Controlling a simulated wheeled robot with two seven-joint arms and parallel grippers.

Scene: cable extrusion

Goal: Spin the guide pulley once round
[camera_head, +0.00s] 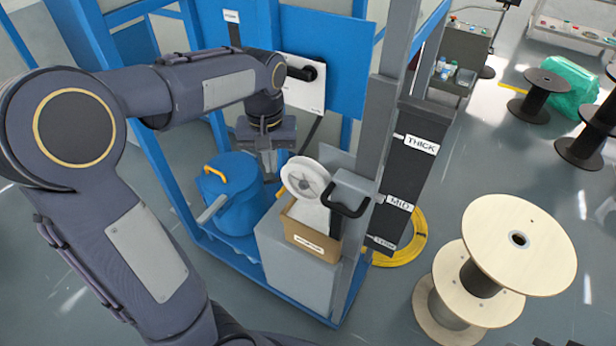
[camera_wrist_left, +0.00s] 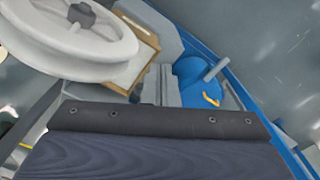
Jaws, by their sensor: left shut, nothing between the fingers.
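The guide pulley (camera_head: 305,178) is a white grooved wheel, mounted above a cardboard box at the front of the blue frame. In the left wrist view the pulley (camera_wrist_left: 72,38) is large at the upper left, with a dark hub. My left gripper (camera_head: 268,168) points down just left of the pulley and slightly above it in the head view. Its fingers are shut with nothing between them, and a gap shows between them and the wheel. My right gripper is in neither view.
A grey post with a black handle (camera_head: 347,208) stands right of the pulley. A cardboard box (camera_head: 312,243) sits below it on a grey cabinet. A blue drum (camera_head: 230,190) with a yellow handle is to the left. A wooden spool (camera_head: 520,245) stands on the floor at right.

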